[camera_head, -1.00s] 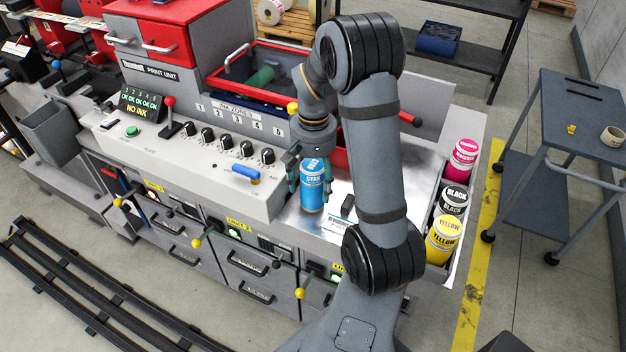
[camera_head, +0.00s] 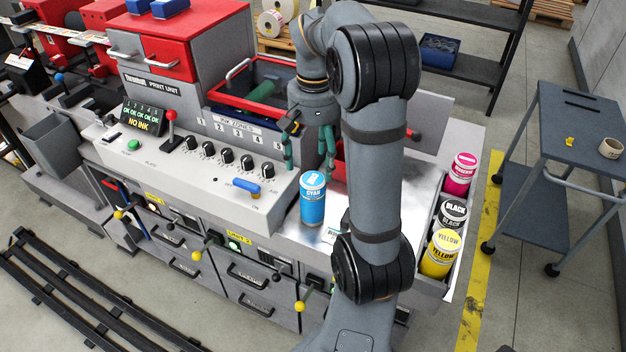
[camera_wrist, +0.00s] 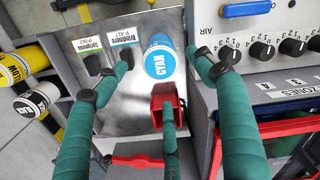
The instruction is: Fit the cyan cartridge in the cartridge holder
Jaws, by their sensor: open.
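The cyan cartridge (camera_head: 313,203) stands upright on the bare metal counter, right of the grey control panel. In the wrist view its white-and-cyan top (camera_wrist: 160,60) shows, marked CYAN. My gripper (camera_head: 310,165) is open and empty, with its green fingers spread above and behind the cartridge, apart from it. In the wrist view the fingers (camera_wrist: 165,80) spread around empty space on the cartridge's near side. A red block-like part (camera_wrist: 163,103) with a dark recess sits beside the cartridge, partly hidden by a finger. I cannot tell which part is the cartridge holder.
Magenta (camera_head: 461,173), black (camera_head: 451,214) and yellow (camera_head: 440,253) cartridges stand in a side trough at the right. Small labelled dark parts (camera_wrist: 96,62) lie near the cyan cartridge. A red-rimmed bin (camera_head: 262,88) stands behind. The control panel (camera_head: 190,165) with knobs borders the counter's left.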

